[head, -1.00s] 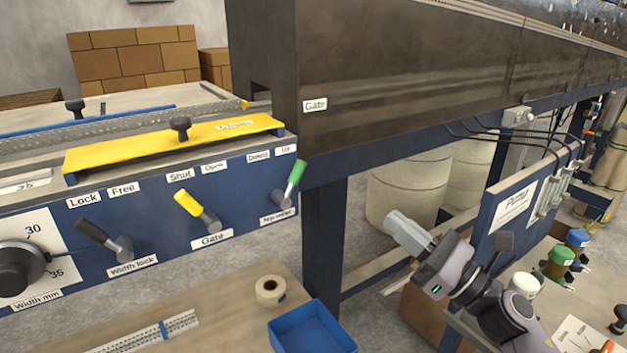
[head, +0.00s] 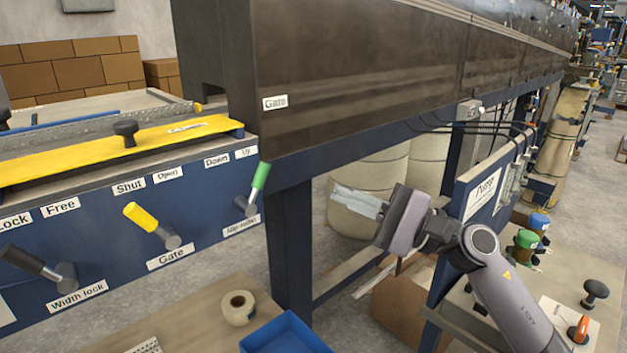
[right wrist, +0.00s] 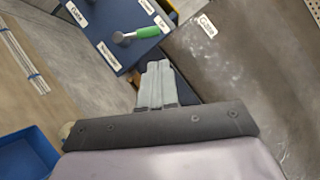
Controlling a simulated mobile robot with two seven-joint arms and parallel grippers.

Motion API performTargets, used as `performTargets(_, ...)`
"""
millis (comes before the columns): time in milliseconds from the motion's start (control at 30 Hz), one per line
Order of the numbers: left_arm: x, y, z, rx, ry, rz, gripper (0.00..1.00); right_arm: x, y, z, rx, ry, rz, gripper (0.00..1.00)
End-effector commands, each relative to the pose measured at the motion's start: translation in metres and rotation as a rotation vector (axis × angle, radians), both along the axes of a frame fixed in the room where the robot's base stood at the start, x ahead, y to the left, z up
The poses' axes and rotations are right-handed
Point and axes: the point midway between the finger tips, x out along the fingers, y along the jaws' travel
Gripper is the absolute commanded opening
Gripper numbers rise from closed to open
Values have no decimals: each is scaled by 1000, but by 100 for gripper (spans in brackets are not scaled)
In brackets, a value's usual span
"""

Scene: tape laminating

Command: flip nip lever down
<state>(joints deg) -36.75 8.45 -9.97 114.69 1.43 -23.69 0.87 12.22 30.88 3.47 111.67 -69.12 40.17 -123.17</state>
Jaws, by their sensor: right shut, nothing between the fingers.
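The nip lever (head: 254,190) has a green handle and a grey pivot on the blue front panel. It tilts up and right, toward the "Up" label (head: 246,152); the "Down" label (head: 216,161) is to its left. It also shows in the right wrist view (right wrist: 137,34), beyond the fingertips. My right gripper (head: 338,200) is shut and empty, to the right of the lever in the head view and apart from it. In the right wrist view the closed fingers (right wrist: 157,68) point toward the panel. My left gripper is not in view.
The yellow gate lever (head: 143,219) and black width lock lever (head: 32,265) sit left on the panel. The dark gate housing (head: 350,85) overhangs at right. A blue bin (head: 285,335) and tape roll (head: 238,308) lie on the table below. Open space lies between lever and gripper.

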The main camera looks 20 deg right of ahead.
Motion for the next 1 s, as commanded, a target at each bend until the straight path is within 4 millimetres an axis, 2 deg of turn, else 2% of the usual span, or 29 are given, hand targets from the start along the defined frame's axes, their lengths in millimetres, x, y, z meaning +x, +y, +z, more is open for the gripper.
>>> performTargets(200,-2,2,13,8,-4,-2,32,22,26,16,4,-1,2,0)
performTargets(500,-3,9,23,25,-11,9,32,51,61,26,4,0,0,0)
performTargets(700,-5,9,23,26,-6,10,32,58,70,27,2,0,-1,0)
performTargets(1000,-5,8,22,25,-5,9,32,58,70,26,1,0,0,0)
